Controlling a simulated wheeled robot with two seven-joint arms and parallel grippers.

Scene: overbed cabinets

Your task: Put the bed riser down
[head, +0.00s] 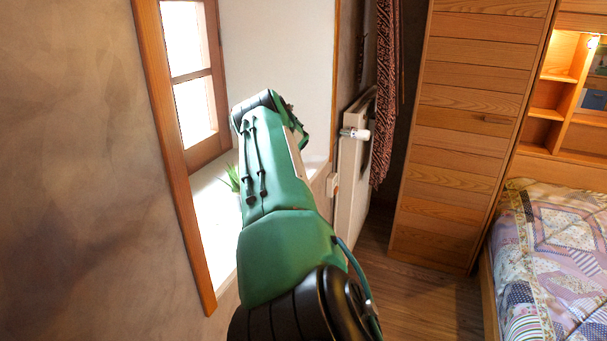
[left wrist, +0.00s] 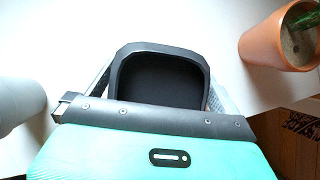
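The bed riser (left wrist: 160,82) is a black, hollow, rounded-square piece in the middle of the left wrist view, with its dark inside facing the camera. My left gripper (left wrist: 160,88) has a grey mesh-like finger at each side of it, close against its walls, and holds it over a white surface (left wrist: 130,22). I cannot tell whether the riser touches that surface. In the head view my green left arm reaches toward the window recess and hides its gripper and the riser. My right gripper is in neither view.
A terracotta pot (left wrist: 277,38) with a plant stands right of the riser. A grey rounded object (left wrist: 18,95) is at the left. The head view shows the window sill (head: 208,215), a radiator (head: 352,165), a patterned curtain (head: 385,95), a wooden cabinet (head: 470,130) and a bed (head: 555,260).

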